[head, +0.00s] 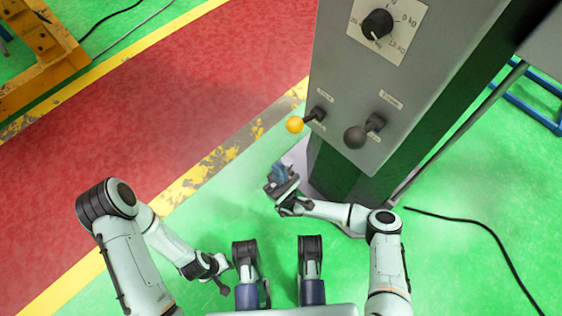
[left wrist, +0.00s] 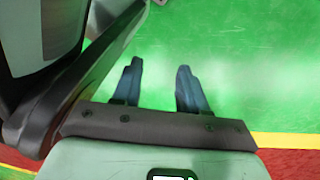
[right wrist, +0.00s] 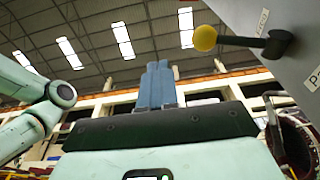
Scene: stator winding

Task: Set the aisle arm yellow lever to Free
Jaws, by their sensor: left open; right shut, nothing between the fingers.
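The yellow lever (head: 295,124) sticks out from the left part of the grey panel on a dark stem, its ball at the lower left end. It also shows at the upper right of the right wrist view (right wrist: 205,38). My right gripper (head: 279,172) is shut and empty, below the yellow ball and apart from it. In the right wrist view its blue fingers (right wrist: 156,84) are together, left of and below the ball. My left gripper (head: 222,286) is low on the left, far from the panel. Its fingers (left wrist: 157,88) are apart with nothing between them.
A dark-knobbed lever (head: 355,137) stands right of the yellow one on the same panel. A black dial (head: 377,23) sits above on a white plate. The grey cabinet (head: 420,60) rises beside my right arm. A black cable (head: 480,225) lies on the green floor.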

